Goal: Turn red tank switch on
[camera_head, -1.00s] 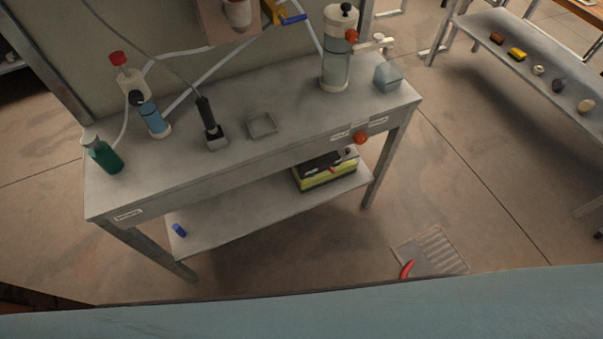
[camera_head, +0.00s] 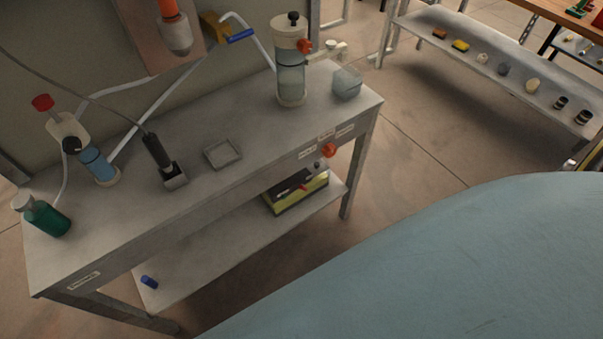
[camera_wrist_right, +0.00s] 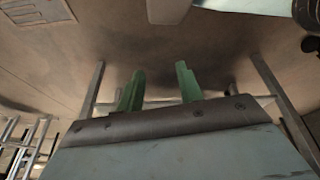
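A round red knob (camera_head: 329,151) sits on the front edge of the grey workbench (camera_head: 120,232), near its right end, with small white labels beside it that I cannot read. Above it on the bench stands a clear cylindrical tank (camera_head: 291,75) with a black top knob and a red knob (camera_head: 304,45) on its side. I cannot tell from the picture which red knob is the tank's switch. My right gripper (camera_wrist_right: 158,88) shows two green fingers spread apart with nothing between them. Neither gripper shows in the head view, and my left gripper is in no view.
The bench also holds a green bottle (camera_head: 46,217), a tilted blue cylinder (camera_head: 98,166), a black-handled tool (camera_head: 157,154), a square tray (camera_head: 222,153) and a translucent block (camera_head: 347,83). A yellow-black box (camera_head: 298,191) sits on the lower shelf. Floor lies open between the benches.

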